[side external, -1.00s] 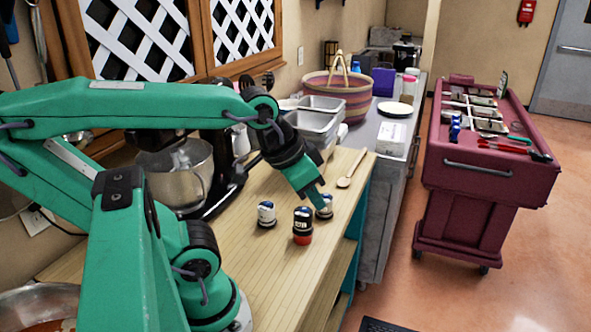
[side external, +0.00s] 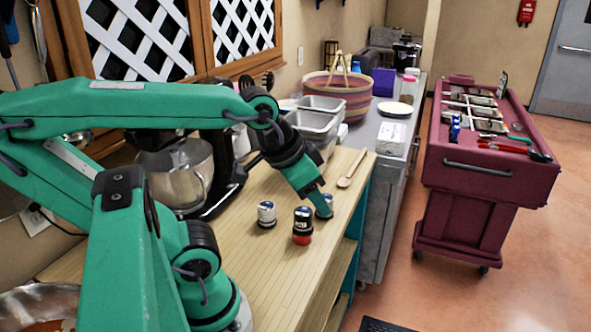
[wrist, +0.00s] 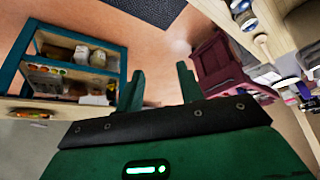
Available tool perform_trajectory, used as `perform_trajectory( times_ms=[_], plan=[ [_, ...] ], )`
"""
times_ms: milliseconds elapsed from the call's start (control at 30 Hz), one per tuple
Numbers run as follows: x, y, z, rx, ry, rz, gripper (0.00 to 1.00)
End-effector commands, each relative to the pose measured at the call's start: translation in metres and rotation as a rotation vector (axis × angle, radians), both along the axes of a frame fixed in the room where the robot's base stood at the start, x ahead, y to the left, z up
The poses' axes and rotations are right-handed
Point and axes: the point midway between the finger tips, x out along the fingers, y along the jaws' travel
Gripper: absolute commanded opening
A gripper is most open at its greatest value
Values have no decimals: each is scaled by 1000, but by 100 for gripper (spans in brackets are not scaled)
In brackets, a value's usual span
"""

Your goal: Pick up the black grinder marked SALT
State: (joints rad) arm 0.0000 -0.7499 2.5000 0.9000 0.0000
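The left jar (side external: 266,215) has a white label and dark base. The middle jar (side external: 302,224) has a black label with light lettering and a red lower part. The lettering is too small to tell which is marked SALT. In the wrist view my gripper (wrist: 160,85) is open, with nothing between its fingers. A jar (wrist: 242,14) shows at the top right there.
A wooden spoon (side external: 352,167) lies behind the jars. Metal pans (side external: 315,123), a striped basket (side external: 338,95) and a stand mixer (side external: 178,175) stand farther back. A red cart (side external: 485,180) stands across the floor. The counter's front right edge is close to the jars.

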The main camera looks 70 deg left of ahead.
Motion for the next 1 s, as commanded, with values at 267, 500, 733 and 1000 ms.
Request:
perform_trajectory(
  times_ms=[267,500,733,1000],
  plan=[
    [0,0,0,0,0,0,70],
    [1,1,0,0,4,4,70],
    [10,12,-4,5,50,39,70],
    [34,45,-17,6,169,127,70]
  ],
)
